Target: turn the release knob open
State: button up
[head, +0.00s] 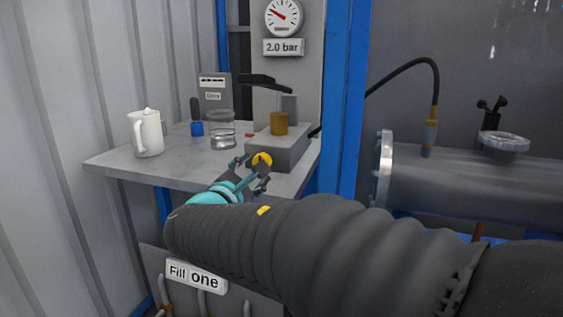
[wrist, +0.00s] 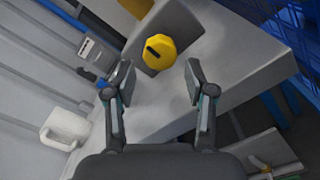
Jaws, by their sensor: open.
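The release knob (head: 262,162) is a yellow round knob on the front of a grey box (head: 283,146) on the table. In the wrist view the knob (wrist: 159,53) shows a black mark across its face, lying at a slant. My gripper (head: 252,173) is in front of the knob. In the wrist view my gripper (wrist: 159,79) is open, with one finger on each side and nothing between the pads. The knob lies just beyond the fingertips, roughly centred between them. I cannot tell whether a finger touches it.
A white jug (head: 148,134), a glass jar (head: 222,130) and a blue-based item (head: 197,127) stand on the grey table (head: 185,172). A brass cylinder (head: 279,123) sits on the box. A blue post (head: 345,100) and a metal flanged shell (head: 465,185) are to the right.

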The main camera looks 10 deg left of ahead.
jog(key=w, duration=0.5)
jog(key=shift+w+d, duration=0.25)
jog(key=shift+w, duration=0.15)
jog(key=c, duration=0.9)
